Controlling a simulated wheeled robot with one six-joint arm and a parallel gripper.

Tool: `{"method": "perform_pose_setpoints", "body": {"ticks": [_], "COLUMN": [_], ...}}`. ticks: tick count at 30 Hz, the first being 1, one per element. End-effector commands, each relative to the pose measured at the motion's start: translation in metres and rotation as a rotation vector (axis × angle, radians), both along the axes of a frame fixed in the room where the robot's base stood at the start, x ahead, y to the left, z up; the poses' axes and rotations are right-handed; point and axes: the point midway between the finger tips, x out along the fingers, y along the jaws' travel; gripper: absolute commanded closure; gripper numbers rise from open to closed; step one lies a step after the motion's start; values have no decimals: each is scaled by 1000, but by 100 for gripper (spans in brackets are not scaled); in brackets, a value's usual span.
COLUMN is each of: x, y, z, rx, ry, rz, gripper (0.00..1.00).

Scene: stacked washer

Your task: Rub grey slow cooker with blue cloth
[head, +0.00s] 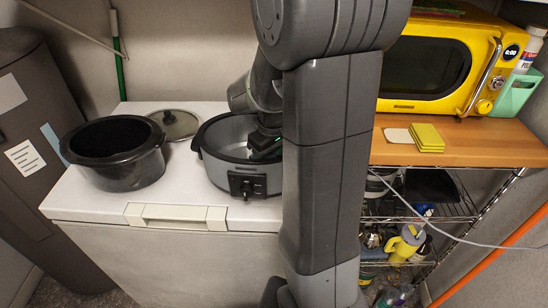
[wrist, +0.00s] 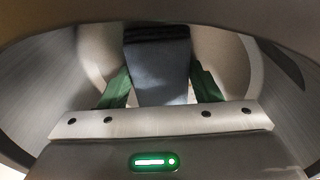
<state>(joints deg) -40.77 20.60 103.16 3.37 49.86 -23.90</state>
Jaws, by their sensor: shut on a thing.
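The grey slow cooker (head: 212,165) stands on the white chest top, with a black control panel and knob on its front. It is open, and its pale inside shows. My gripper (head: 264,150) reaches down into the right part of its opening, partly hidden by my arm. In the wrist view, the gripper's green fingers are shut on a folded blue-grey cloth (wrist: 158,75). The cooker's curved metal inner wall (wrist: 45,85) surrounds the gripper. I cannot tell whether the cloth touches the cooker.
A black pot (head: 118,172) and a glass lid (head: 176,126) lie left of the cooker on the white chest (head: 85,207). A yellow microwave (head: 430,100) and yellow sponges (head: 427,138) are on the wooden shelf at right. My arm blocks the middle.

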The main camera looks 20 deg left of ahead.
Motion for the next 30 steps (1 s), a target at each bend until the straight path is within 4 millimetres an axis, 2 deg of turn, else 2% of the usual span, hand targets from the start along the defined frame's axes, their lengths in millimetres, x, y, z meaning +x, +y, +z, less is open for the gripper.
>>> {"method": "perform_pose_setpoints", "body": {"ticks": [4,14,25,30], "x": [-3,-6,-13,-14], "y": [13,23,53,59], "z": [1,0,-2,-3], "rx": [0,0,-1,0], "ry": [0,0,0,1], "rz": [2,1,2,-1], "gripper": [61,61,61,61]}}
